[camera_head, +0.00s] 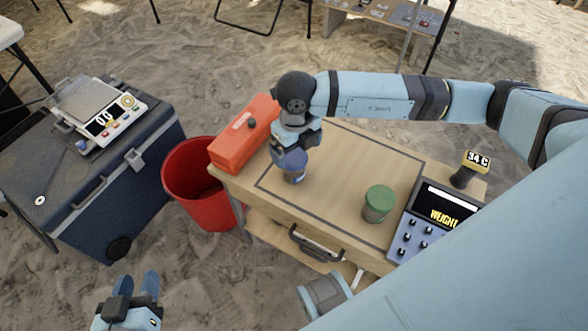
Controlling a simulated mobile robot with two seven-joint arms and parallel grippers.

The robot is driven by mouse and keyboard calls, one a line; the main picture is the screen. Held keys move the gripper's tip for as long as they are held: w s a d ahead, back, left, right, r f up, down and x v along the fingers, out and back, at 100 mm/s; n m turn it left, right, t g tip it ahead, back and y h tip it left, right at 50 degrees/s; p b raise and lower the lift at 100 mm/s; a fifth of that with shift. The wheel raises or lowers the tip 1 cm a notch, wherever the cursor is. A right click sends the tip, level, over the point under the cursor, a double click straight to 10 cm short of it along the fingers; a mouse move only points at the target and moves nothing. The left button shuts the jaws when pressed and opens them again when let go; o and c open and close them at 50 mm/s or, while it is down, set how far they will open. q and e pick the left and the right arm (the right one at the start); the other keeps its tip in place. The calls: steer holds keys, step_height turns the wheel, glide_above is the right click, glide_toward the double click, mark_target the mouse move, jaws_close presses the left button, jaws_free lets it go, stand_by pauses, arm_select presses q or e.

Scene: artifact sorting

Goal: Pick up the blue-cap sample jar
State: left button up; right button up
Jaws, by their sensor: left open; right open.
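The blue-cap sample jar (291,164) stands on the wooden cart top, inside the dark outlined rectangle. My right gripper (297,146) is directly above it, pointing down. Its fingers reach close to the cap and hide part of the jar's upper side; I cannot tell whether they touch it. The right gripper is open. A green-cap jar (379,204) stands on the same top, to the right and nearer. My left gripper (139,286) is open and empty at the bottom left, over the sand and away from the cart.
An orange-red box (243,136) lies at the cart's left edge. A red bin (190,187) is left of the cart. A dark blue cooler (120,193) carries a scale (101,117). The outlined area (345,165) between the jars is clear.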

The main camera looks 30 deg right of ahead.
mark_target(295, 157)
steer(key=shift+f, duration=1.45)
steer(key=f+b, duration=0.1)
steer(key=f, duration=0.2)
steer(key=shift+w+f+b, duration=0.2)
steer(key=shift+f+b, duration=0.15)
steer(key=shift+b, duration=0.05)
steer(key=shift+f, duration=0.4)
steer(key=c, duration=0.8)
steer(key=shift+c, duration=1.3)
arm_select(q)
steer(key=r, duration=0.1)
steer(key=d+r+t+h, duration=0.1)
steer(key=w+r, duration=0.1)
steer(key=shift+d+r+t, duration=0.1)
steer(key=shift+d+t, duration=0.3)
arm_select(e)
steer(key=shift+r, duration=0.1)
